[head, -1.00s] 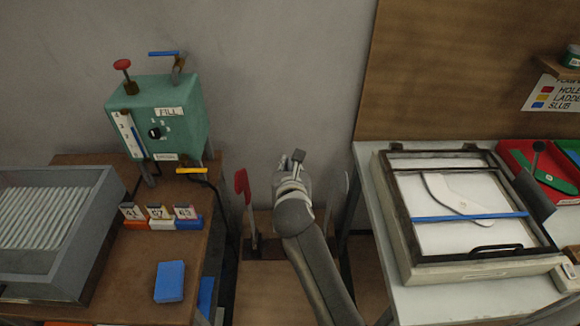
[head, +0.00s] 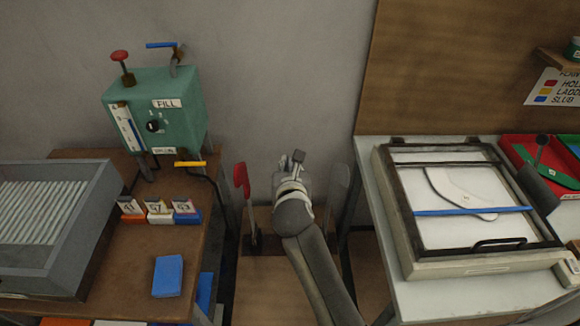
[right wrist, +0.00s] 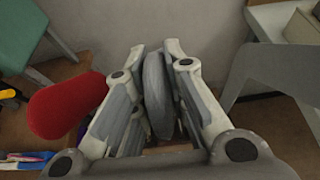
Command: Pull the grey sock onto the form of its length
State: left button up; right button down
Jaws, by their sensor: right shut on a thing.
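My right gripper (head: 297,157) is at the middle of the head view, above a low wooden stand (head: 275,290). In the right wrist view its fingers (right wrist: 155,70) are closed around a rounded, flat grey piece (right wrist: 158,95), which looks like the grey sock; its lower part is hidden. My left gripper is not in view.
On the left table are a grey ribbed tray (head: 45,215), a green FILL box (head: 155,115), small numbered blocks (head: 160,215) and a blue block (head: 168,276). On the right table is a framed board (head: 465,200) with a blue bar. Red and green trays (head: 545,160) lie beyond it.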

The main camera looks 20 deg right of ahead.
jog(key=shift+f+b, duration=0.55)
jog(key=shift+f, duration=0.35)
jog(key=c, duration=1.4)
grip_release()
jog(key=shift+r, duration=0.25)
notch_tip(320, 180, up, 18)
jog(key=p, duration=1.2)
jog(key=shift+r, duration=0.1)
